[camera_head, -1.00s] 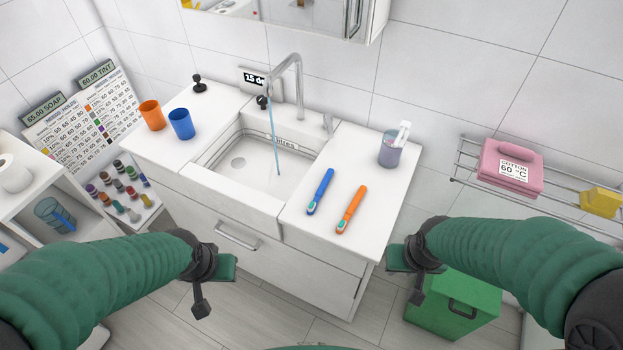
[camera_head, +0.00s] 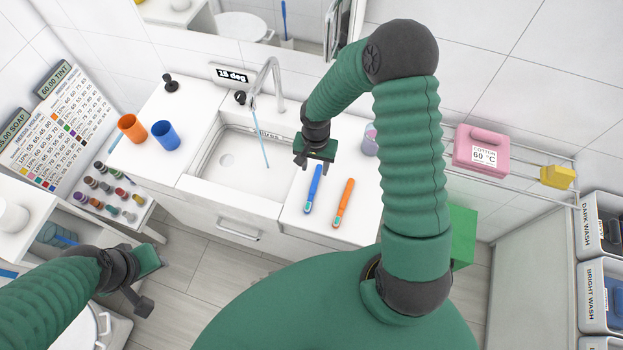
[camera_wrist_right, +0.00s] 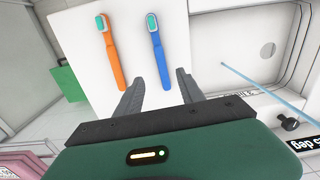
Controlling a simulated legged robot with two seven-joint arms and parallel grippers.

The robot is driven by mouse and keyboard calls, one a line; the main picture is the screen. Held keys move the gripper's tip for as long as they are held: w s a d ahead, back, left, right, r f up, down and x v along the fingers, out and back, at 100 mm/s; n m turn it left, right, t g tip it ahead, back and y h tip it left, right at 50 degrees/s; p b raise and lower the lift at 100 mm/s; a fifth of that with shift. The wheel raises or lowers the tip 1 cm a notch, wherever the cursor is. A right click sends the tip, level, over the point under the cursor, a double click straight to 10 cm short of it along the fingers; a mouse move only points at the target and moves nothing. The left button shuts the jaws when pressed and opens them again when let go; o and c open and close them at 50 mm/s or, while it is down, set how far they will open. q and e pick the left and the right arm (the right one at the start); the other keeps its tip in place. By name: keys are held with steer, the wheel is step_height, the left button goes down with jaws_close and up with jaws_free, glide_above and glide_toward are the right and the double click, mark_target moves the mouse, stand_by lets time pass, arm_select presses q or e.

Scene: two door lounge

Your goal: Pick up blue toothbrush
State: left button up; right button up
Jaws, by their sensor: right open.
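The blue toothbrush (camera_head: 313,189) lies on the white counter right of the sink. It also shows in the right wrist view (camera_wrist_right: 159,53), lying ahead of the fingers. An orange toothbrush (camera_head: 343,203) lies beside it on its right, apart from it. My right gripper (camera_head: 313,161) is over the counter at the far end of the blue toothbrush. In the right wrist view its two fingers (camera_wrist_right: 162,86) are spread apart with nothing held, and the blue handle's end points into the gap between them.
The sink (camera_head: 235,163) with running water is left of the toothbrushes. Orange (camera_head: 131,128) and blue (camera_head: 165,135) cups stand on the counter's left. A pink box (camera_head: 481,153) sits on a wall rack at right.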

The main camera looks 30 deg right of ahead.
glide_above(314, 185)
steer(key=f, duration=0.6)
steer(key=shift+w+a+f+p, duration=0.15)
steer(key=shift+w+p, duration=0.1)
steer(key=shift+p, duration=0.15)
steer(key=f, duration=0.1)
steer(key=f+p, duration=0.1)
steer(key=f, duration=0.2)
steer(key=shift+s+f+p, duration=0.3)
steer(key=shift+p, duration=0.1)
steer(key=shift+w+d+f, duration=0.1)
steer(key=shift+d+f, duration=0.1)
steer(key=shift+d, duration=0.05)
arm_select(q)
steer(key=shift+w+a+r, duration=0.1)
steer(key=shift+w+r, duration=0.05)
steer(key=shift+r, duration=0.45)
steer(key=shift+w+a+r, duration=0.1)
steer(key=shift+w+r, duration=0.05)
steer(key=shift+r, duration=0.45)
arm_select(e)
steer(key=shift+a+r, duration=0.1)
jaws_close()
